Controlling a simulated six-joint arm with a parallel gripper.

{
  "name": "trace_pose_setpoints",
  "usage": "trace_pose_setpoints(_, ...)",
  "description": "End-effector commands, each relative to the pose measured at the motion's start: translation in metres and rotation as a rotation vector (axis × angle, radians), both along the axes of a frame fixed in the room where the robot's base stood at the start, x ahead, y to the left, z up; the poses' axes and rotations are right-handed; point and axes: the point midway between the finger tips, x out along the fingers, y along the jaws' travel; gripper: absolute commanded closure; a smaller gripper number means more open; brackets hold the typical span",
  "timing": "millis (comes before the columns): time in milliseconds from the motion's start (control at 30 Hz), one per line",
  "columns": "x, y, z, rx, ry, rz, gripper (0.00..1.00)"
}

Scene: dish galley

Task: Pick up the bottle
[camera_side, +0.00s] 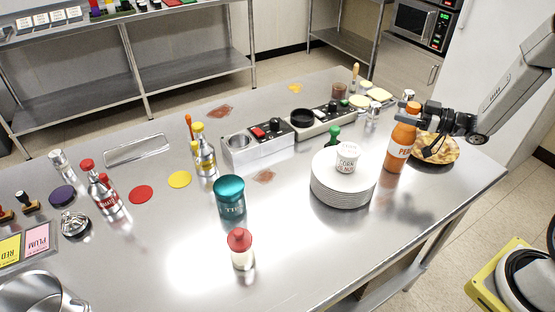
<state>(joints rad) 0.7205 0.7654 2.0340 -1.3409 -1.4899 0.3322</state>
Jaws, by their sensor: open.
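An orange bottle (399,146) with an orange cap and a white label stands upright on the steel table, right of the plate stack. My gripper (408,112) reaches in from the right at the height of the bottle's upper part. Its jaws are open, with the fingers by the bottle's neck. I cannot tell whether they touch it. Other bottles stand at the left: a red-capped one (104,190) and a yellow-capped one (203,150).
A stack of white plates (342,190) with a white cup (347,157) on top stands left of the bottle. A plate of food (440,150) lies behind my gripper. A teal canister (229,196) and a red-topped shaker (241,250) stand mid-table. The front right tabletop is clear.

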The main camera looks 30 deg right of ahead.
Motion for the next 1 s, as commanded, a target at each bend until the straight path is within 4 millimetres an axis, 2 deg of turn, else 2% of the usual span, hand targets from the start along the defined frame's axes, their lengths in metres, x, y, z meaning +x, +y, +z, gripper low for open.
trace_pose_setpoints(533, 0.0021, 0.0014, -0.0001, 0.001, 0.001, 0.0, 0.17)
trace_pose_setpoints(567, 0.0021, 0.0014, -0.0001, 0.001, 0.001, 0.0, 0.23)
trace_pose_setpoints(800, 0.002, 0.0014, -0.0001, 0.001, 0.001, 0.0, 0.99)
trace_pose_setpoints(1000, 0.002, 0.0014, -0.0001, 0.001, 0.001, 0.0, 1.0)
